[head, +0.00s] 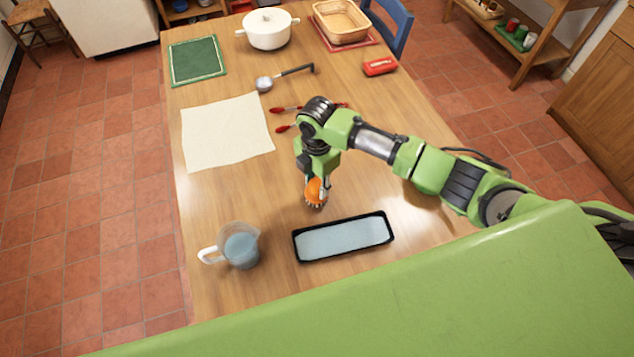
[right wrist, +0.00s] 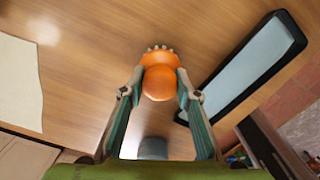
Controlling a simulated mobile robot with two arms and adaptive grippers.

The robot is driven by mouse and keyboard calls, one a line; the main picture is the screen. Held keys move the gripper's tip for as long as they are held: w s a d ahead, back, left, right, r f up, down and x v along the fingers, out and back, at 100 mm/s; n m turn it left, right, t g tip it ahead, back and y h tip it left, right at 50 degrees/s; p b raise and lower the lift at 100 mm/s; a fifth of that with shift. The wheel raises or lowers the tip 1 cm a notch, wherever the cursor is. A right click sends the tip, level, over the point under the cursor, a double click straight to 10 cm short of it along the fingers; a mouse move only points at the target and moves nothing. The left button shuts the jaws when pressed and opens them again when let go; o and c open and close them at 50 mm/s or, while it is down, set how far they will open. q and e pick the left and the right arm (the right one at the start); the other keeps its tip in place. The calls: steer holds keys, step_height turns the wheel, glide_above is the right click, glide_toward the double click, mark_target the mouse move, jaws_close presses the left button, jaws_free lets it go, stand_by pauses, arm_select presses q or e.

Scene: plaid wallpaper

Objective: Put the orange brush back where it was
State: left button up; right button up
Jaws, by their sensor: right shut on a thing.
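The orange brush (head: 316,190) is in my right gripper (head: 316,178), above or at the wooden table just behind the black tray. In the right wrist view the orange brush (right wrist: 159,80) sits between the two fingers of my right gripper (right wrist: 158,88), with pale bristles at its far end. The fingers are shut on its round orange body. I cannot tell whether the bristles touch the table. My left gripper is not in view.
A black tray (head: 298,251) with a pale blue inside lies in front of the brush. A jug (head: 240,246) with bluish liquid stands left. A cream cloth (head: 222,132), a ladle (head: 265,84), red-handled tools (head: 286,109) and a white pot (head: 268,30) lie farther back.

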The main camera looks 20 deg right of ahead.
mark_target(317, 183)
steer(key=shift+f, duration=0.25)
steer(key=shift+f, duration=0.1)
steer(key=o, duration=1)
step_height(317, 183, up, 12)
steer(key=shift+r+b, duration=0.25)
steer(key=shift+b, duration=0.5)
